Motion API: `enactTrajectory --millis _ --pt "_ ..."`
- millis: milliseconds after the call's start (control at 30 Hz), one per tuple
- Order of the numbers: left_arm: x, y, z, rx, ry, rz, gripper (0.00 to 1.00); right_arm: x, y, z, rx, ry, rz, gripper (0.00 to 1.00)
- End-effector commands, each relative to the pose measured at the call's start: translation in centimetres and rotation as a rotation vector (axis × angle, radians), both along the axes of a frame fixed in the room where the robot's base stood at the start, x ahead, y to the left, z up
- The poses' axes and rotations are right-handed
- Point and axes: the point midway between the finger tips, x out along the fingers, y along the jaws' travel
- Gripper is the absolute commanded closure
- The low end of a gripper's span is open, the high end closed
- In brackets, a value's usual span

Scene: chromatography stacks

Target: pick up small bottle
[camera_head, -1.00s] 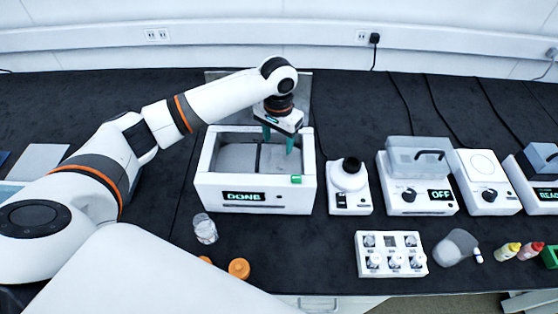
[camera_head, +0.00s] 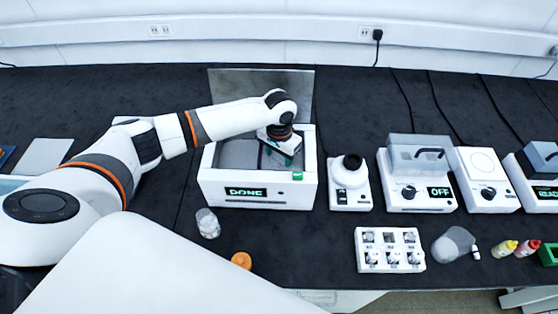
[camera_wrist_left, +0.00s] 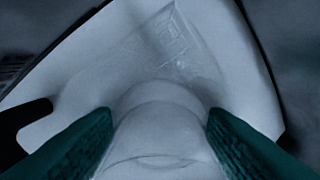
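My left gripper (camera_head: 281,153) points down into the open white box (camera_head: 258,199) with the "DONE" display in the head view. In the left wrist view its two green fingers (camera_wrist_left: 160,135) are apart, one on each side of a pale, rounded, neck-like thing (camera_wrist_left: 155,108) that widens into a broad pale body. It may be a bottle; I cannot tell for sure, nor whether the fingers touch it. In the head view the arm hides what is there. My right gripper is out of view.
A clear jar (camera_head: 208,223) and an orange cap (camera_head: 241,261) are in front of the box. A round-headed device (camera_head: 348,178) stands to its right, with a white vial rack (camera_head: 365,264) in front. Small bottles with yellow (camera_head: 505,248) and red (camera_head: 528,248) caps lie far right.

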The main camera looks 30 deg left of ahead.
Motion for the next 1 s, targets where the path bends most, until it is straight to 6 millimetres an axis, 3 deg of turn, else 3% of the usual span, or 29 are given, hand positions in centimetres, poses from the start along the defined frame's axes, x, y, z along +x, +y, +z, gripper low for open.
enactTrajectory --millis 33,200,467,867,1000 --pt "0.0 0.0 0.0 0.0 0.0 0.0 0.59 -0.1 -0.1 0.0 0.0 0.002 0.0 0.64" --pt "0.0 0.0 0.1 0.0 -0.002 0.0 0.82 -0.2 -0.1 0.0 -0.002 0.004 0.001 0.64" --pt "0.1 0.0 0.8 -0.002 -0.004 0.0 0.82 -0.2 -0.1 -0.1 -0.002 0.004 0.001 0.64" --pt "0.1 0.0 8.2 -0.002 -0.005 0.001 0.82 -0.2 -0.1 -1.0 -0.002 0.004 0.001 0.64" --pt "-0.3 -0.3 10.8 -0.003 -0.005 0.004 0.82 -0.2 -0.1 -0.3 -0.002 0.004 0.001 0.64"
